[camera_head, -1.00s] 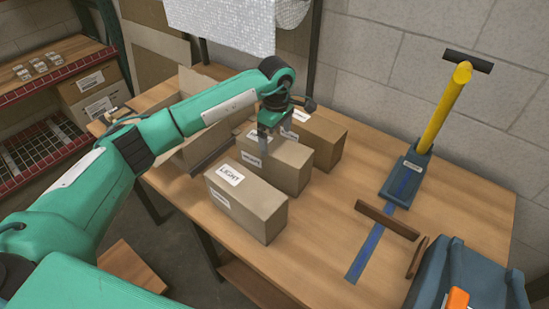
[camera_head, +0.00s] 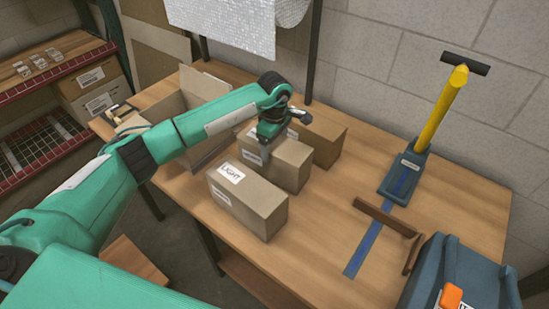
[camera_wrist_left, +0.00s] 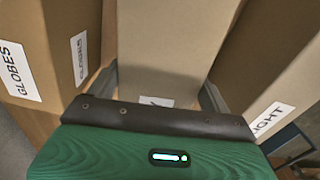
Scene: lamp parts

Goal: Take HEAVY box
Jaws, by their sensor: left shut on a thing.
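The middle cardboard box (camera_head: 290,166) stands upright on the table in a row of three; its label is mostly covered, so I cannot read it. My left gripper (camera_head: 265,153) is shut on this box from above. In the left wrist view, the fingers (camera_wrist_left: 160,88) lie along both sides of the middle box (camera_wrist_left: 176,45). The front box (camera_head: 250,202) is labelled LIGHT and stands close beside it. The back box (camera_head: 325,142) is partly hidden by my arm; the box on the left of the wrist view (camera_wrist_left: 32,45) reads GLOBES.
An open carton (camera_head: 203,88) stands behind my left arm. A yellow-handled tool (camera_head: 440,110) with a blue base stands at the right rear. Brown bars (camera_head: 385,217) and a blue strip (camera_head: 362,252) lie to the right, near a blue bin (camera_head: 475,275). Clear tabletop lies between the boxes and bars.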

